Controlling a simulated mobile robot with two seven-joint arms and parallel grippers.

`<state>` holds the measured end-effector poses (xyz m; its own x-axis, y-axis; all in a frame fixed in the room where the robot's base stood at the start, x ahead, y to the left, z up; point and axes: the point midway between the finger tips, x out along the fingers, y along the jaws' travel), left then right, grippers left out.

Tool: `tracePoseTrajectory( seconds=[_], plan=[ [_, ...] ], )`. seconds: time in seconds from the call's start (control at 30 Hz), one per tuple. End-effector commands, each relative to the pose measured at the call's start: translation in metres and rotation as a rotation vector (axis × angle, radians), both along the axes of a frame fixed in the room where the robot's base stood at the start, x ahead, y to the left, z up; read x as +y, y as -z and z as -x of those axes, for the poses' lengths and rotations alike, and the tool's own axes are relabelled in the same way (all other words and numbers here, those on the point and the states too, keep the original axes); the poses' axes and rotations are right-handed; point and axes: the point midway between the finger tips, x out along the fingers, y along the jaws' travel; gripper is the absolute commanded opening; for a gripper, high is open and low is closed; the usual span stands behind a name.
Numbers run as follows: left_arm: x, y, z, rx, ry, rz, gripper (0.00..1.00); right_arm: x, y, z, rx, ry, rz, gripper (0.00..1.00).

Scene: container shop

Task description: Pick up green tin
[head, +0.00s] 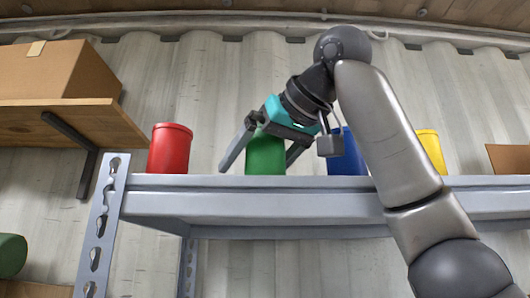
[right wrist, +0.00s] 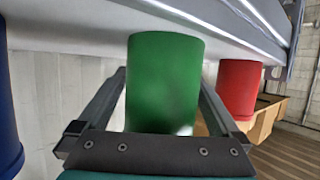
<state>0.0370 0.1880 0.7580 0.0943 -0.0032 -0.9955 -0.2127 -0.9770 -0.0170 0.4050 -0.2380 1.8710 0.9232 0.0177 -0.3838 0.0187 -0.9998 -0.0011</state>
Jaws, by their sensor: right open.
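The green tin (head: 265,156) stands upright on the metal shelf (head: 250,204) in the head view, between a red tin and a blue tin. My right gripper (head: 258,160) is open, with one finger on each side of the green tin. In the right wrist view the green tin (right wrist: 163,82) sits between the two spread fingers (right wrist: 162,95). Some gap shows at its left side; whether the right finger touches it I cannot tell. The gripper body hides the tin's top in the head view. My left gripper is not in view.
A red tin (head: 170,149) stands to the left on the shelf. A blue tin (head: 345,155) and a yellow tin (head: 432,151) stand to the right, partly behind my right arm. A cardboard box (head: 52,72) sits on a wooden wall shelf (head: 60,118) at left.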

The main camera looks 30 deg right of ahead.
Motion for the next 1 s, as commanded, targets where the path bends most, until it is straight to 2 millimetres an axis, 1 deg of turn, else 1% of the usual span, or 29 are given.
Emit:
tracePoseTrajectory(
  seconds=[0.2,1.0],
  plan=[
    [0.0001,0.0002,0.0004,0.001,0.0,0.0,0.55,0.0,0.0003,-0.0002,-0.001,0.0,0.0,0.99],
    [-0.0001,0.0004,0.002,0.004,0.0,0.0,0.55,0.0003,-0.0003,0.0002,-0.001,0.0,0.001,0.09]
  ],
)
